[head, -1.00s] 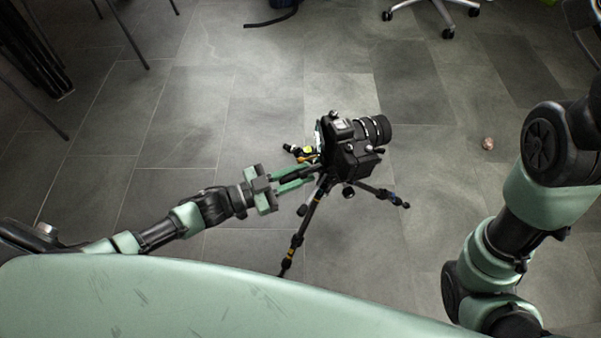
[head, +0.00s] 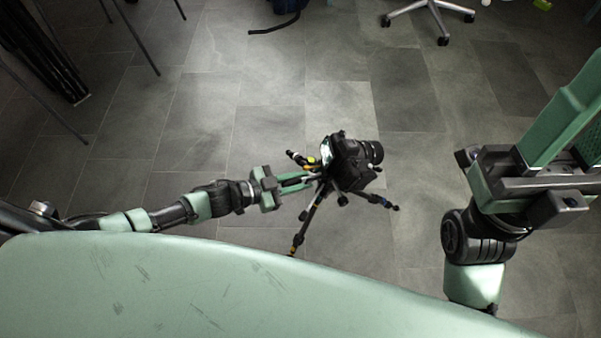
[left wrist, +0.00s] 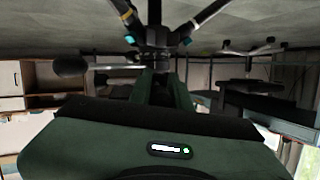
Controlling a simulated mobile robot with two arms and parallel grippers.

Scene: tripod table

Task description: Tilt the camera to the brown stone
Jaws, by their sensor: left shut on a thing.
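The black camera (head: 352,162) sits on the tripod (head: 312,212), lens (head: 370,152) facing right and its lit screen toward the left. My left gripper (head: 305,181) is shut on the tripod's handle, left of the camera. In the left wrist view the fingers (left wrist: 166,90) are below the tripod's hub (left wrist: 155,38); the held part is mostly hidden. The brown stone does not show; my right gripper covers the floor where it lay earlier. My right gripper (head: 575,115) is raised at the right, close to the head camera, its fingertips not clearly shown.
The grey tiled floor (head: 300,100) is clear around the tripod. A wheeled chair base (head: 430,15) stands at the back. Thin dark metal legs (head: 135,40) stand at the back left. A pale green surface (head: 200,290) fills the lower front.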

